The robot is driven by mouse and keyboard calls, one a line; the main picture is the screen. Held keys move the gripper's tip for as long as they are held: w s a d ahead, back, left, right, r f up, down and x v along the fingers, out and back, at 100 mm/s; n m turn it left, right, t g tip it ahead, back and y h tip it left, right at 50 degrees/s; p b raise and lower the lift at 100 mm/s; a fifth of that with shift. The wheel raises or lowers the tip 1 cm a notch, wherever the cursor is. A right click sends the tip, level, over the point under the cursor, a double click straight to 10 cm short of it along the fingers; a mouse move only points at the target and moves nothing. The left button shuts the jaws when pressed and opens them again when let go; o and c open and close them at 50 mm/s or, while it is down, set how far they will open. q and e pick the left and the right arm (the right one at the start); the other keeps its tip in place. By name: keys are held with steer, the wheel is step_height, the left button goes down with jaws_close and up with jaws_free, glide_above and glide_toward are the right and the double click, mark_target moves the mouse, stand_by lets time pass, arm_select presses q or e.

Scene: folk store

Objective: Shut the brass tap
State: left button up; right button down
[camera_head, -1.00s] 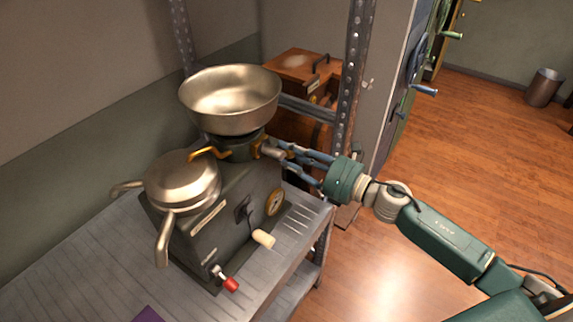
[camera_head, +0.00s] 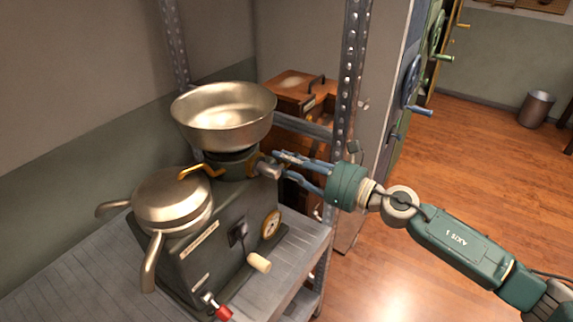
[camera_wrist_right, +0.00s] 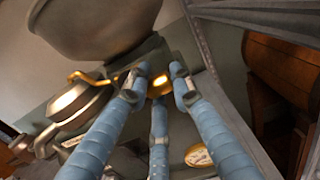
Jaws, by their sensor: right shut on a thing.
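The brass tap (camera_head: 256,163) is below the wide metal bowl on the grey machine (camera_head: 225,225). Its brass part also shows between the fingertips in the right wrist view (camera_wrist_right: 158,88). A curved brass lever (camera_head: 200,171) sticks out to the left under the bowl; it also shows in the wrist view (camera_wrist_right: 88,77). My right gripper (camera_head: 268,166) reaches in from the right, its blue fingers shut on the brass tap. The fingertips hide part of the tap. My left gripper is not in view.
The metal bowl (camera_head: 223,118) sits right above the fingers. A lidded, spouted metal part (camera_head: 172,200) is at the left, a pale crank handle (camera_head: 258,262) below. A perforated shelf post (camera_head: 347,110) stands close behind my right gripper. The grey table (camera_head: 75,275) is bare at the front left.

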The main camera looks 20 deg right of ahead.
steer(key=shift+a, duration=0.1)
stand_by(0.3)
steer(key=c, duration=1.5)
jaws_free()
steer(key=shift+o, duration=0.2)
steer(key=v, duration=1.2)
